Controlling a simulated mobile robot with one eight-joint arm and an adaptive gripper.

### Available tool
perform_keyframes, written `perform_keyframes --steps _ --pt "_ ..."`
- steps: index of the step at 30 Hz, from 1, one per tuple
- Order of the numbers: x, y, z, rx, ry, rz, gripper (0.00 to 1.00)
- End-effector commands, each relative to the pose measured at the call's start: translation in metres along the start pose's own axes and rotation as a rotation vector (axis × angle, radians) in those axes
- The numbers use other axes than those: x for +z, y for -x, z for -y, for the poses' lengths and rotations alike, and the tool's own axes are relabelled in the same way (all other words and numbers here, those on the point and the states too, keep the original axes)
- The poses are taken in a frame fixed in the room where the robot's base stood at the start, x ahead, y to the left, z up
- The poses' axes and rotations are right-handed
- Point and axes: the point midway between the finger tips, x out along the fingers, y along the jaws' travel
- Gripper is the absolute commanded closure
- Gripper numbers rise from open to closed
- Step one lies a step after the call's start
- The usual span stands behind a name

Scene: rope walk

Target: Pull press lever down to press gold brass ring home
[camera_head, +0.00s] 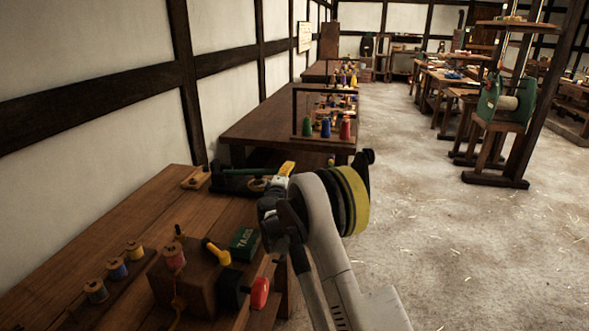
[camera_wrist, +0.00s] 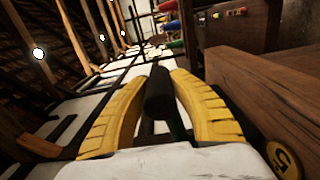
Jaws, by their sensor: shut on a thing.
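My gripper (camera_wrist: 160,80) has its two yellow fingers closed around a black bar, which looks like the grip of the press lever (camera_wrist: 158,98). In the head view my gripper (camera_head: 286,169) is at the far right end of the near bench, beside a low dark green and black device (camera_head: 232,172) that looks like the press. A small gold-coloured round piece (camera_head: 257,184) shows by that device, probably the brass ring. My wrist partly hides this area, so how the ring sits cannot be told.
The near bench (camera_head: 110,220) holds several thread spools, a wooden block (camera_head: 188,283) with a yellow-handled piece, a green box (camera_head: 243,243) and a red knob (camera_head: 260,292). A second bench (camera_head: 260,125) with coloured cones stands beyond.

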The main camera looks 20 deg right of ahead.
Motion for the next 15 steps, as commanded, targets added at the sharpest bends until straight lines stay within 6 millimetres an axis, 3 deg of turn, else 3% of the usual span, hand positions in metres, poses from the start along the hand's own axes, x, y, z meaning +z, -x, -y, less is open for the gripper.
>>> perform_keyframes --steps 14,15 --pt "-0.0003 0.0 0.0029 0.0 -0.013 0.004 1.0" --pt "-0.0004 0.0 0.0029 0.0 -0.013 0.004 0.65"
